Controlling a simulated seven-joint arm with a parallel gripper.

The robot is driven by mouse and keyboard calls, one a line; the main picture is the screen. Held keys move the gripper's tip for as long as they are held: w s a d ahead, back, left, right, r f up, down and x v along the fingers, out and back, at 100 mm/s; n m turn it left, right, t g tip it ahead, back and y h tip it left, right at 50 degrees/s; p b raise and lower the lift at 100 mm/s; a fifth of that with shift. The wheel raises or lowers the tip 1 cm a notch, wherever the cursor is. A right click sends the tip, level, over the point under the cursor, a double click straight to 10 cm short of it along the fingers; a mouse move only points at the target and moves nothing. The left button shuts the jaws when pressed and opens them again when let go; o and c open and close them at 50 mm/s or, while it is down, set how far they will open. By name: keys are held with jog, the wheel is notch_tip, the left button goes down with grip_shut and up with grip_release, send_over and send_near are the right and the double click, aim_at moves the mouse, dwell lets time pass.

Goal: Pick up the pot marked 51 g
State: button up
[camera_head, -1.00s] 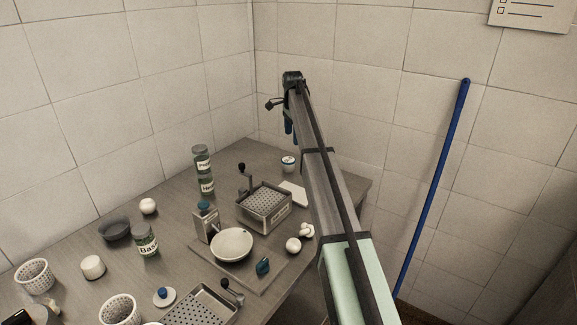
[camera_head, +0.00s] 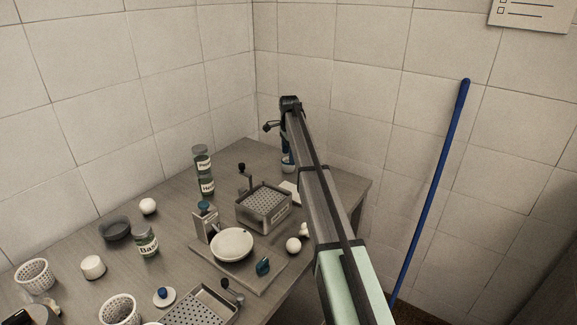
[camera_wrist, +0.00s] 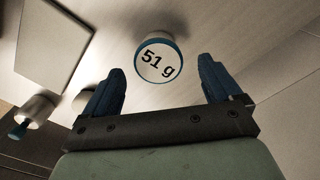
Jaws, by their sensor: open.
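The pot marked 51 g (camera_wrist: 159,60) is a small white pot with a blue rim and a label reading "51 g" on top. In the wrist view it stands on the table ahead of my gripper (camera_wrist: 160,85), roughly centred between the two blue fingers. The fingers are open with nothing between them that I can see touching. In the head view my gripper (camera_head: 288,150) points down at the table's far corner, and the pot (camera_head: 288,168) shows just below it, partly hidden by the fingers and arm.
A white flat board (camera_wrist: 54,38) lies left of the pot. A perforated metal basket (camera_head: 263,208) with a crank stands nearby. Tiled walls rise behind the far corner.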

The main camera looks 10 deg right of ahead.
aim_at(288, 159)
jog(key=shift+s+a+f, duration=0.1)
jog(key=shift+a+f, duration=0.05)
jog(key=shift+f, duration=2.1)
jog(key=c, duration=1.2)
jog(key=shift+o, duration=0.2)
jog(key=shift+r, duration=0.15)
